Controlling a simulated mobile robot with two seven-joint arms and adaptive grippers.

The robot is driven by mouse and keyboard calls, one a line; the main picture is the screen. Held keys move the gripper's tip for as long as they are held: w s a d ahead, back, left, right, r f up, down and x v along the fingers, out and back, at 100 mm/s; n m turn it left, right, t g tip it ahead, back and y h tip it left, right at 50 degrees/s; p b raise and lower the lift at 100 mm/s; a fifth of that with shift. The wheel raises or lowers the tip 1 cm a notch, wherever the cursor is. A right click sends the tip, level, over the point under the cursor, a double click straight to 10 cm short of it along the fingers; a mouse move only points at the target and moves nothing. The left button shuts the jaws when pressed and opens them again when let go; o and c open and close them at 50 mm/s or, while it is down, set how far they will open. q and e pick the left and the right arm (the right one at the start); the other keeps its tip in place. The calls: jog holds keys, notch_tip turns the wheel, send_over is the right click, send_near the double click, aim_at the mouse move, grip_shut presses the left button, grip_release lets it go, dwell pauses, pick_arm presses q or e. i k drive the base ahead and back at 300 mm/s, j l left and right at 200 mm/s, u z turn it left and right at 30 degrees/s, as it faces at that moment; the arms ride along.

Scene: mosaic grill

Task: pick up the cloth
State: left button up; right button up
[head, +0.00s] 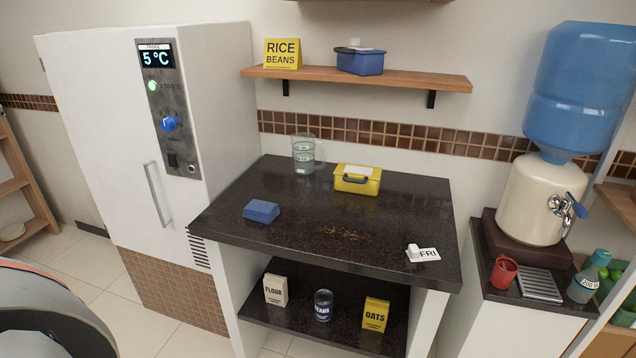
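A small folded blue cloth (261,211) lies flat on the left part of the dark countertop (300,245), near its front left edge. Nothing touches it or covers it. Neither of my grippers is in the head view. A rounded grey and dark part at the bottom left corner looks like part of my own body.
A clear measuring jug (303,153), a yellow box (357,180) and a white FRI tag (422,253) stand on the countertop. A brownish stain (343,232) marks its middle. The white fridge (120,180) stands left; a water dispenser (541,200) stands right.

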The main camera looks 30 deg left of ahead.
aim_at(260, 211)
jog(key=u, duration=1.3)
